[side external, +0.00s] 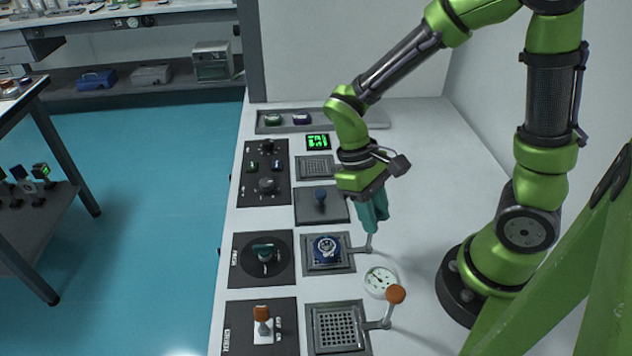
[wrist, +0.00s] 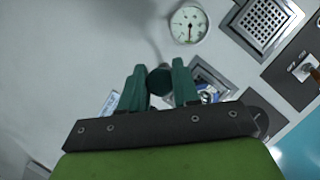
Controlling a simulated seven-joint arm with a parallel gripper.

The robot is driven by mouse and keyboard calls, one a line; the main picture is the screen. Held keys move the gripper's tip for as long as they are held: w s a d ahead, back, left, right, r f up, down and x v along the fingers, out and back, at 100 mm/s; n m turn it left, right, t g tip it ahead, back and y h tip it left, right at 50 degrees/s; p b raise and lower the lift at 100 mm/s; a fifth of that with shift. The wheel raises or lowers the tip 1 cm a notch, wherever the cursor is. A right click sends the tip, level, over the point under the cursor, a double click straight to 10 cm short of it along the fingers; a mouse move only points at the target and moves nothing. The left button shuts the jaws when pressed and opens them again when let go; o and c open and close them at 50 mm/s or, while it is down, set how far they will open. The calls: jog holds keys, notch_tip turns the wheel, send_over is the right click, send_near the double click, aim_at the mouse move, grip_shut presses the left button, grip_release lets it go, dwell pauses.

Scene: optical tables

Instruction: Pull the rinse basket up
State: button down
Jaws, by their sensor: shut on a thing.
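My gripper (side external: 373,215) has teal fingers pointing down at the handle (side external: 369,243) on the right side of a square basket station (side external: 349,265). In the wrist view my gripper (wrist: 160,86) is shut on the handle's dark round knob (wrist: 159,80), with a finger on each side. In the side view the fingers hide the knob. A round blue part (side external: 326,249) with a pale face sits in this station. The station looks about level with the bench, and its label is not readable.
A second station with a perforated square basket (side external: 337,328) and an orange-knobbed handle (side external: 396,294) is nearer the camera. A round dial gauge (side external: 380,281) lies between the two handles. Dark control panels (side external: 261,260) line the left edge.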

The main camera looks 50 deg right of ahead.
jog(key=c, duration=0.8)
grip_release()
jog(key=shift+r, duration=0.1)
jog(key=v, duration=1.7)
jog(key=s+m+t, duration=0.1)
jog(key=t, duration=0.3)
jog(key=s+d+m+t+y, duration=0.1)
jog(key=s+t, duration=0.1)
jog(key=t, duration=0.2)
jog(key=s+m+t+y, duration=0.1)
jog(key=s+m+t, duration=0.1)
jog(key=t, duration=0.1)
jog(key=shift+d+r+t, duration=0.35)
jog(key=shift+d+t, duration=0.05)
